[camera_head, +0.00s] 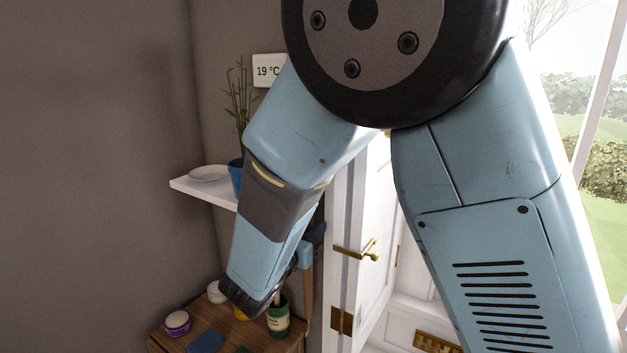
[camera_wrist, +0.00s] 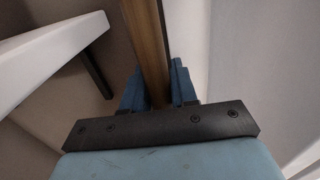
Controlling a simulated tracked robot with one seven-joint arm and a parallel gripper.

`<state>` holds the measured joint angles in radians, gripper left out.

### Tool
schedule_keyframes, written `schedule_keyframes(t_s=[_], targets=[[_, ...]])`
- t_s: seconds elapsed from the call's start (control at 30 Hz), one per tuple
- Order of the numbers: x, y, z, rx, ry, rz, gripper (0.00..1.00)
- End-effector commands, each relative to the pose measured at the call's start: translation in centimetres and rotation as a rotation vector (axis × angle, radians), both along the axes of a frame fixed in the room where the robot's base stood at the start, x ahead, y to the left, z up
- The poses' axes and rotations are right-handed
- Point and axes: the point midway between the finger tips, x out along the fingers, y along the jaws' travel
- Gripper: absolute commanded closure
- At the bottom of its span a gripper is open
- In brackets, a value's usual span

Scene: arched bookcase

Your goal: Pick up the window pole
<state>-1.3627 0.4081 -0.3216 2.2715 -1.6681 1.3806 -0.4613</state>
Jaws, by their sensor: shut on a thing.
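The window pole (camera_wrist: 147,45) is a brown wooden shaft. In the wrist view it runs from the top edge down between the two blue fingers of my gripper (camera_wrist: 157,82). The fingers are shut on it, one on each side. In the head view my gripper (camera_head: 312,240) is partly hidden behind my forearm, beside the door frame. A thin upright wooden strip below it looks like the pole (camera_head: 308,288). The pole's ends are not clearly visible.
A white shelf (camera_head: 190,187) holds a plate (camera_head: 208,173) and a plant in a blue pot (camera_head: 236,177). Below, a wooden cabinet (camera_head: 170,342) carries a green jar (camera_head: 278,318) and small tubs. A white door (camera_head: 372,215) with a brass handle stands right of the gripper.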

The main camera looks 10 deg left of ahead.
Motion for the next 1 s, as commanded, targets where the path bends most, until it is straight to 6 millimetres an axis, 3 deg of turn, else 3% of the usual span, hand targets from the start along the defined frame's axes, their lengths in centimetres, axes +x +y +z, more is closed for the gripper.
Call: schedule_keyframes(t_s=[0.2,0.27,0.7,1.0], targets=[[0.1,-0.2,0.8,0.003,-0.002,-0.004,1.00],[-0.7,0.2,0.7,0.001,0.000,0.000,1.00],[-10.5,3.7,0.6,0.000,0.001,0.003,1.00],[-15.5,5.3,0.6,0.001,0.000,0.000,1.00]])
